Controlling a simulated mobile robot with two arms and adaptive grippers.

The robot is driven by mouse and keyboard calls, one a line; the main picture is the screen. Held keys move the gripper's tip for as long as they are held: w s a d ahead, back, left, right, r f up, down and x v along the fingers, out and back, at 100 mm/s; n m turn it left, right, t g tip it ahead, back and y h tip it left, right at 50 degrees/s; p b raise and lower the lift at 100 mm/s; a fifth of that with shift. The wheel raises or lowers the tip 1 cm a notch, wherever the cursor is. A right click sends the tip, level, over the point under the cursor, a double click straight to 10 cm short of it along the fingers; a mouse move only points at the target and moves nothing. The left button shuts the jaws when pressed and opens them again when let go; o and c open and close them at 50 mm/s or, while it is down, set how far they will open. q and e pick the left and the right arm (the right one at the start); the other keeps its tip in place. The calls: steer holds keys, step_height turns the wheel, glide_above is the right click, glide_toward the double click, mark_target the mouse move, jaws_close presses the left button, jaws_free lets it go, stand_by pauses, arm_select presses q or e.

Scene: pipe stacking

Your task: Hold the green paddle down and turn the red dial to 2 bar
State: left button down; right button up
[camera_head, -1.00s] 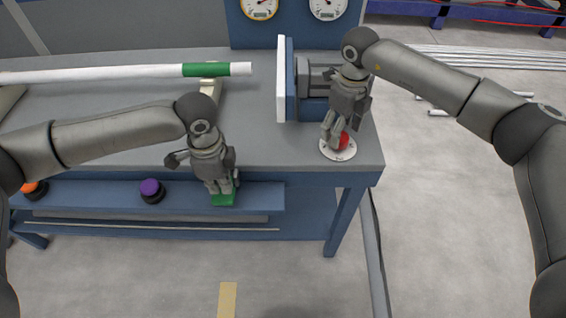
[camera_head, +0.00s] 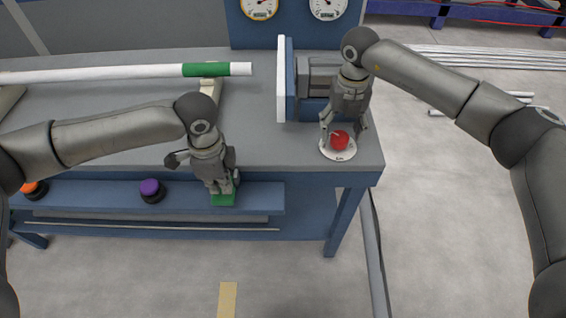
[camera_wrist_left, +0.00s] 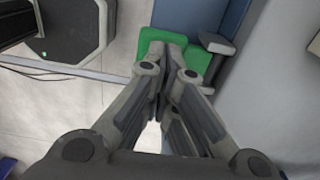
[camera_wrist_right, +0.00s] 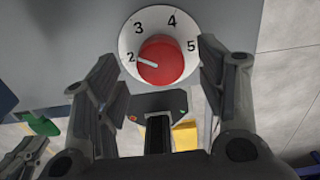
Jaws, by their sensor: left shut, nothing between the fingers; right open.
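The green paddle (camera_head: 223,200) sits on the blue front ledge of the bench. My left gripper (camera_head: 222,190) is shut and empty, its fingertips on the paddle; the left wrist view shows the paddle (camera_wrist_left: 205,62) under the tips. The red dial (camera_head: 340,140) is on a white numbered plate (camera_head: 328,152) at the bench's front right corner. In the right wrist view the white mark on the dial (camera_wrist_right: 165,66) points at the 2. My right gripper (camera_head: 343,128) is open, its fingers on either side of the dial and apart from it.
Two round gauges (camera_head: 260,8) (camera_head: 327,6) stand on the blue back panel; their needles are hard to read. A white pipe with a green band (camera_head: 206,69) lies at the back left. A purple button (camera_head: 152,189) and an orange button (camera_head: 35,188) are left along the ledge.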

mark_target(340, 136)
steer(key=shift+f, duration=0.1)
steer(key=shift+f, duration=1.85)
steer(key=shift+s, duration=0.1)
steer(key=c, duration=1)
steer(key=shift+o, duration=0.2)
